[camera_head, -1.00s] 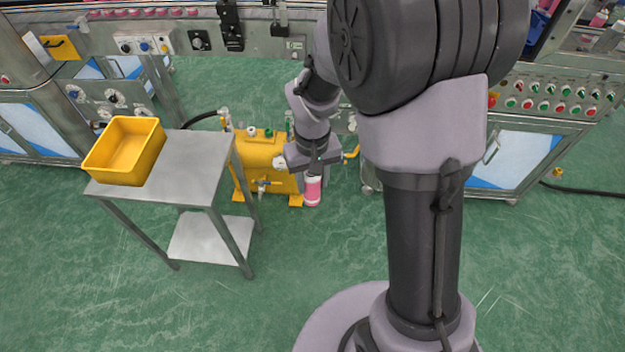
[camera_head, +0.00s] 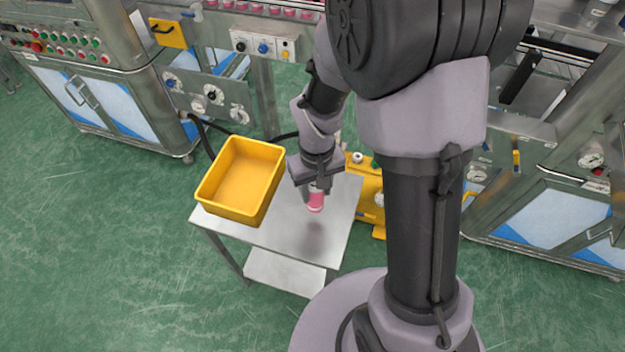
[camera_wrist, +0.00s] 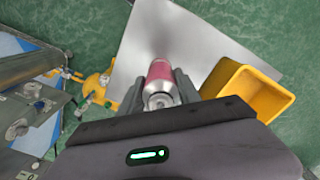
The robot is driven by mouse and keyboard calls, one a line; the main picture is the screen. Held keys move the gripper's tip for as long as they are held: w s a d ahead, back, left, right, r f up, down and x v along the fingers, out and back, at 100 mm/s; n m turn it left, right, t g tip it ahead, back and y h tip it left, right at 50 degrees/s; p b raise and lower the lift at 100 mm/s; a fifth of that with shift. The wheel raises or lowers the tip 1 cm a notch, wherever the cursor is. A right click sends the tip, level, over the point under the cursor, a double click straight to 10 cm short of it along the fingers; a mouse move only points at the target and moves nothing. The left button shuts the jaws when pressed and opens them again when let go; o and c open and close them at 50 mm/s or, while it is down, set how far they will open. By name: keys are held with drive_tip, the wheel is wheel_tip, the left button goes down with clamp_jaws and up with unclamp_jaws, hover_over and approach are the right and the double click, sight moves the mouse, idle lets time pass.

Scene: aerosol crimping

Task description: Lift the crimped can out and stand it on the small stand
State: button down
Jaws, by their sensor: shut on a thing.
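My gripper (camera_head: 318,182) is shut on a pink can (camera_head: 316,201), which hangs below the fingers over the small metal stand (camera_head: 290,238). In the wrist view the can (camera_wrist: 160,78) sits between the two dark fingers, its silvery end towards the camera. The stand's bare top (camera_wrist: 185,35) lies beyond the can. A soft dark shadow lies on the stand top near the can. The can looks held above the top, but I cannot tell how large the gap is.
A yellow bin (camera_head: 240,182) stands on the left part of the stand, beside my gripper. A yellow machine unit (camera_head: 372,195) is close at the stand's right side. The stand's front middle is clear. The steel line with bottles (camera_head: 270,12) runs behind.

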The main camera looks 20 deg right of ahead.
sight(316, 206)
drive_tip(key=shift+s+d+f+b, duration=0.1)
drive_tip(key=shift+s+f+b, duration=0.2)
drive_tip(key=shift+f+b, duration=0.3)
wheel_tip(316, 206, down, 5)
drive_tip(key=b, duration=0.3)
drive_tip(key=shift+b, duration=0.4)
drive_tip(key=shift+f, duration=0.1)
drive_tip(key=shift+f+b, duration=0.35)
drive_tip(key=shift+b, duration=0.1)
drive_tip(key=c, duration=0.8)
unclamp_jaws()
drive_tip(key=shift+o, duration=0.2)
